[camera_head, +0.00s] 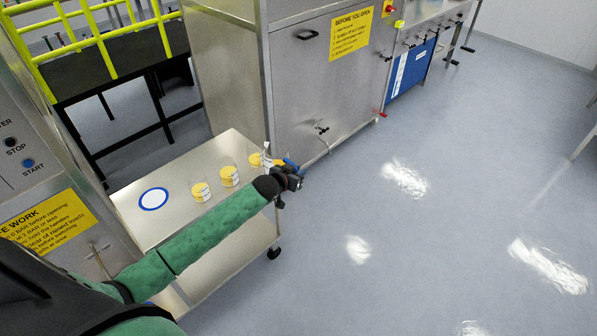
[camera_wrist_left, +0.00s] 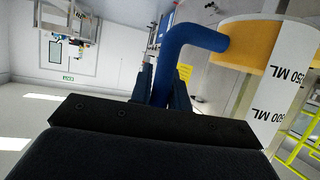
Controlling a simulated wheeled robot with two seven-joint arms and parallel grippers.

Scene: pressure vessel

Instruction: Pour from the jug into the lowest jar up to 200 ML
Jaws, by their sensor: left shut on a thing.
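My left gripper (camera_head: 292,174) is shut on the jug's blue handle (camera_head: 290,162), by the cart's far end. In the left wrist view the blue handle (camera_wrist_left: 192,38) sits between the fingers (camera_wrist_left: 162,85). The jug (camera_wrist_left: 262,45) holds yellow contents and has a white label marked in ML; its rim and tilt are unclear. Three clear jars with yellow contents and white labels stand in a row on the cart: a near one (camera_head: 200,193), a middle one (camera_head: 229,177) and a far one (camera_head: 255,160). The far one overlaps the jug. Exact levels are too small to read. My right gripper is out of view.
The steel cart (camera_head: 180,171) has a blue-ringed white disc (camera_head: 153,199) with nothing on it. A steel cabinet (camera_head: 325,85) with a yellow sign stands behind the far end. A yellow railing (camera_head: 95,40) is at the back left. Open floor lies to the right.

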